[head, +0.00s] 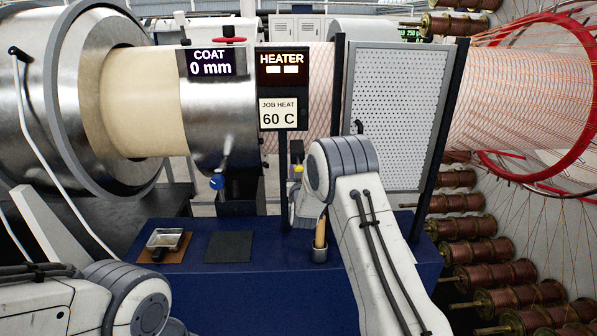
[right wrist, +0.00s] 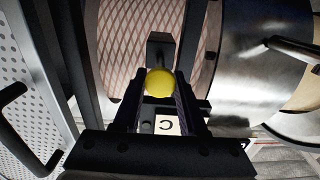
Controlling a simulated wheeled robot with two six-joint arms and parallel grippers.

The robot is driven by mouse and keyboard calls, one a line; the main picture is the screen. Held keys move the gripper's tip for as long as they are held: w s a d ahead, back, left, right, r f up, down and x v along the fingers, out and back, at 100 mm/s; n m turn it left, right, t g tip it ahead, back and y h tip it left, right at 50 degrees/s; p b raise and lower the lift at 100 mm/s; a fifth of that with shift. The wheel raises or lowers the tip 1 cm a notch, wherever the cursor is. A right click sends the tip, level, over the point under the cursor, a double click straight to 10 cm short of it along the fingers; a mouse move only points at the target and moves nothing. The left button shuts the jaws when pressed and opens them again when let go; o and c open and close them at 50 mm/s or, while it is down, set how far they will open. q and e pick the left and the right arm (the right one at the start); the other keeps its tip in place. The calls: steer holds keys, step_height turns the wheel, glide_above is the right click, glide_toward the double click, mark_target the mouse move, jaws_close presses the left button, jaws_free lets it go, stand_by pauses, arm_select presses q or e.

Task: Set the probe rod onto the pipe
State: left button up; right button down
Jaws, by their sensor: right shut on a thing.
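The pipe (head: 318,88) runs across the head view, wrapped in a crossed mesh behind the signs, and is bare cream at the left. The mesh-covered pipe (right wrist: 130,45) also fills the upper left of the right wrist view. My right gripper (head: 296,182), partly hidden by my arm, is below the heater sign. In the right wrist view its fingers (right wrist: 160,100) are shut on the probe rod, whose yellow round part (right wrist: 160,83) shows between them. A dark block lies beyond it toward the pipe. I cannot tell whether the rod touches the pipe. My left gripper is not in view.
A steel ring (head: 222,115) surrounds the pipe at left. The blue bench (head: 200,290) holds a metal pan (head: 166,241), a dark mat (head: 229,246) and a cup (head: 320,254) with a wooden handle.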

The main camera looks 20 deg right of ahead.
stand_by(0.9)
steer(key=shift+f+b+x, duration=0.2)
steer(key=shift+b+x, duration=0.95)
steer(key=shift+b, duration=0.05)
steer(key=shift+w+d+r, duration=0.1)
steer(key=shift+w+r, duration=0.1)
steer(key=shift+w, duration=0.15)
steer(key=shift+c, duration=2.4)
jaws_free()
steer(key=shift+s, duration=0.1)
steer(key=b+v, duration=0.4)
steer(key=v, duration=0.6)
steer(key=shift+b, duration=0.35)
steer(key=shift+s+r, duration=0.1)
steer(key=shift+s, duration=0.05)
